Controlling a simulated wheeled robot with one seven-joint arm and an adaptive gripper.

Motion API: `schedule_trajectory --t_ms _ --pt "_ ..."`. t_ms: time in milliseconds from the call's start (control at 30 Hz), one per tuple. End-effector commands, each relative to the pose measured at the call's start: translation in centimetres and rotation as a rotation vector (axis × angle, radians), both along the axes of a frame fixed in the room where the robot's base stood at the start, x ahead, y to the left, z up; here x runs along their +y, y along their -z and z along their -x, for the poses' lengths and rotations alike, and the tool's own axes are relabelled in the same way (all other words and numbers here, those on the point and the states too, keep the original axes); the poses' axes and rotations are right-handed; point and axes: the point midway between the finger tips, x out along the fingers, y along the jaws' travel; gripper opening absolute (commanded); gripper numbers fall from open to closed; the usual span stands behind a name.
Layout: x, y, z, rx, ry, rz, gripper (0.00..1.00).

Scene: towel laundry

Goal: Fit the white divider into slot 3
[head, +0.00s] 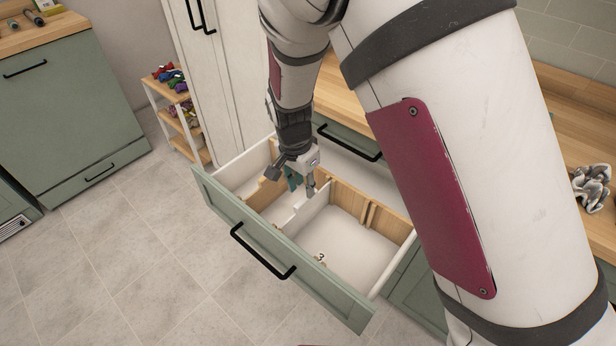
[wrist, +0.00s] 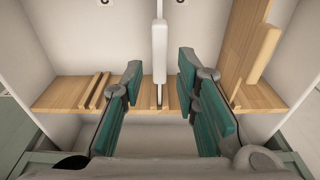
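The white divider (head: 313,208) stands upright across the open drawer (head: 365,268). In the wrist view the divider (wrist: 160,62) shows its narrow top edge, and its near end lines up with a slot in the wooden strip (wrist: 65,92). I cannot tell how deeply it sits there. My gripper (head: 293,181) is above the strip at the drawer's far side. In the wrist view its teal-padded fingers (wrist: 158,80) are spread, with the divider's end between them and a gap on both sides. A small label 3 (head: 321,257) is on the drawer floor, to the right of the divider.
A wooden divider (wrist: 262,55) stands upright to the right in the wrist view. The drawer's right compartment is empty. The green drawer front has a black handle (head: 262,252). A wooden counter (head: 575,120) is behind my arm, and a rack (head: 178,115) stands back left.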

Motion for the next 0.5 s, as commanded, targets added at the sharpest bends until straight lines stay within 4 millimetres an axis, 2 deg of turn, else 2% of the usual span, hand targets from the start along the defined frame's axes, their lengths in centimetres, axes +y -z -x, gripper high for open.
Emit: schedule_trajectory --t_ms 500 --pt "-0.8 9.0 -0.8 0.004 -0.001 0.002 0.28"
